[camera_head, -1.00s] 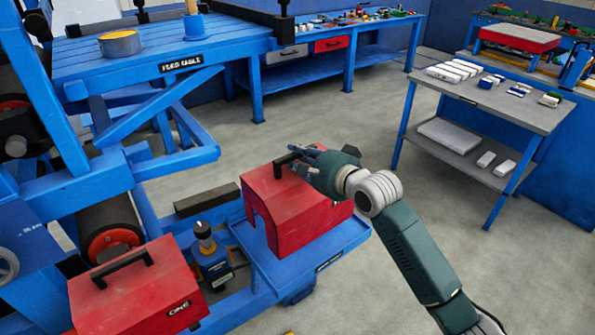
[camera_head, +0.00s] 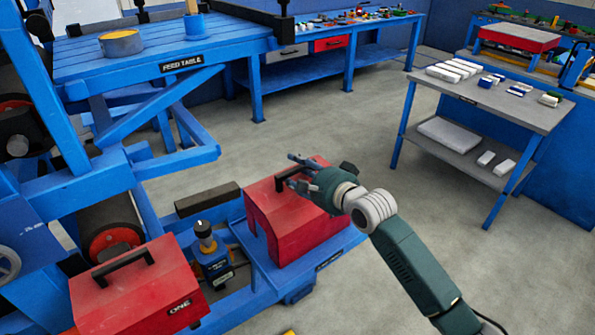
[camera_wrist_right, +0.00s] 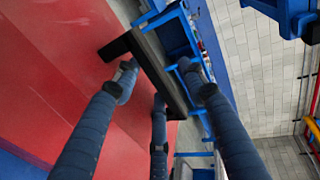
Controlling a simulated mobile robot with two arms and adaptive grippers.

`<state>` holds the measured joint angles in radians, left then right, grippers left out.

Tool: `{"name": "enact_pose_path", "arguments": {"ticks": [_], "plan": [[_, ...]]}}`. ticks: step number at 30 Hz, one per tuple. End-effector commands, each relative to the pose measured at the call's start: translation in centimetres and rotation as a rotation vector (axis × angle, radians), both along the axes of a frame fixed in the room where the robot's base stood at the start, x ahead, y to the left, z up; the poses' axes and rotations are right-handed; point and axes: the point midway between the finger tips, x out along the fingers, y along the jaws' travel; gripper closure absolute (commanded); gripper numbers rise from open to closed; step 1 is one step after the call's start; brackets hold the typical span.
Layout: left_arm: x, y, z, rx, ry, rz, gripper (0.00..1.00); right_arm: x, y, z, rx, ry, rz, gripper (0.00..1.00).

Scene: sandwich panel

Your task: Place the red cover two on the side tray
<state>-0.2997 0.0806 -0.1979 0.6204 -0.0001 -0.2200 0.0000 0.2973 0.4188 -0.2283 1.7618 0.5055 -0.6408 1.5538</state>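A red cover with a black handle (camera_head: 287,178) is on the blue side tray (camera_head: 338,247) in the head view. It sits upright and appears to rest on the tray; no number label shows on it. I take it as red cover two (camera_head: 290,228). My right gripper (camera_head: 291,172) is at the handle, with its fingers spread. In the right wrist view, the fingers (camera_wrist_right: 158,66) are apart on either side of the black handle (camera_wrist_right: 154,72), over the red top (camera_wrist_right: 60,75). Contact cannot be told. My left gripper is out of view.
Another red cover (camera_head: 140,295), marked ONE, stands at the lower left. A blue and black device (camera_head: 212,258) is between the covers. A dark bar (camera_head: 207,199) lies behind the tray. The feed table (camera_head: 140,60) is at upper left.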

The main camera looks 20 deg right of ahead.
Motion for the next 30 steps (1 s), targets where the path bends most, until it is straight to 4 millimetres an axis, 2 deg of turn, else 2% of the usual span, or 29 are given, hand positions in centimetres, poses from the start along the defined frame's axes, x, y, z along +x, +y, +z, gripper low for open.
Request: {"name": "enact_pose_path", "arguments": {"ticks": [5, 8, 21, 25, 30], "plan": [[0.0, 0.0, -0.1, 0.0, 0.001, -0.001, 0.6, -0.4, -0.1, 0.1, 0.0, -0.001, 0.0, 0.59], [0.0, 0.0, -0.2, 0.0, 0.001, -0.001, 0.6, -1.5, -0.4, 0.3, 0.0, 0.0, 0.001, 0.59], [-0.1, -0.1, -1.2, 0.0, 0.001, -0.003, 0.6, -9.4, -3.1, 2.6, -0.001, 0.001, -0.001, 0.59], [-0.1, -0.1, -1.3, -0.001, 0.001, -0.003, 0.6, -10.6, -3.4, 3.0, 0.001, 0.0, 0.0, 0.59], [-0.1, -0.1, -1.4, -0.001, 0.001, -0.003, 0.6, -11.0, -3.5, 3.3, 0.0, 0.0, 0.001, 0.59]]}}
